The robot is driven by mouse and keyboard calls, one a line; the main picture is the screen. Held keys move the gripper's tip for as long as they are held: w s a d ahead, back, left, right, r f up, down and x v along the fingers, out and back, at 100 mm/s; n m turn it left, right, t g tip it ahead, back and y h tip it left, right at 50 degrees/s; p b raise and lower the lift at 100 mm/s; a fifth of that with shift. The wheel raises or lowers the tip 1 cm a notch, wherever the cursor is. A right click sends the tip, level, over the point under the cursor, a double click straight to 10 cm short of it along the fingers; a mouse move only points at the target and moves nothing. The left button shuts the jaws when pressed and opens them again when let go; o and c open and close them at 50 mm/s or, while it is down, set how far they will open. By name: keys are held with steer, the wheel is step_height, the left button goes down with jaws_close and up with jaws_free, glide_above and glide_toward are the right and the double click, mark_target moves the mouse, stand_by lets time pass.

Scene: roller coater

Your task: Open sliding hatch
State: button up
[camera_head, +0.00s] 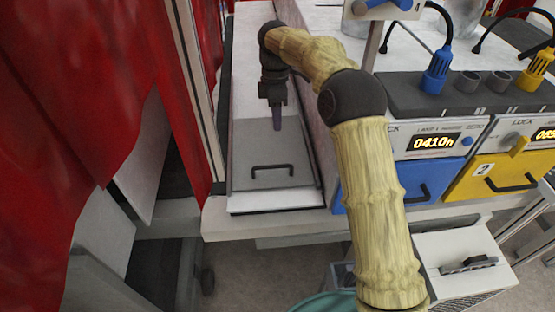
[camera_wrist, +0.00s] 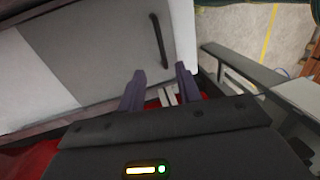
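The sliding hatch (camera_head: 255,150) is a flat grey panel in a long frame on the bench, left of centre in the head view. It also shows in the wrist view (camera_wrist: 90,55). Its black bar handle (camera_head: 272,167) is near the hatch's front edge; in the wrist view the handle (camera_wrist: 159,42) stands just beyond my fingertips. My gripper (camera_head: 277,124) is above the hatch, behind the handle in the head view. In the wrist view its two dark purple fingers (camera_wrist: 160,80) are apart with nothing between them, and they do not touch the handle.
Red curtains (camera_head: 70,80) hang at the left beside a metal post (camera_head: 198,90). Blue (camera_head: 395,181) and yellow (camera_head: 485,182) numbered drawer units with displays stand at the right. A white box (camera_head: 455,280) is at the lower right. The bench edge (camera_head: 270,224) lies in front of the hatch.

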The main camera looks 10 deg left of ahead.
steer(key=s+f+p, duration=0.1)
steer(key=f, duration=0.3)
steer(key=f+p, duration=0.1)
steer(key=f, duration=0.4)
steer(key=s+f+p, duration=0.1)
steer(key=f, duration=0.4)
steer(key=shift+s+d+f, duration=0.2)
steer(key=shift+s+d, duration=0.1)
steer(key=shift+d, duration=0.05)
steer(key=shift+c, duration=0.2)
jaws_close()
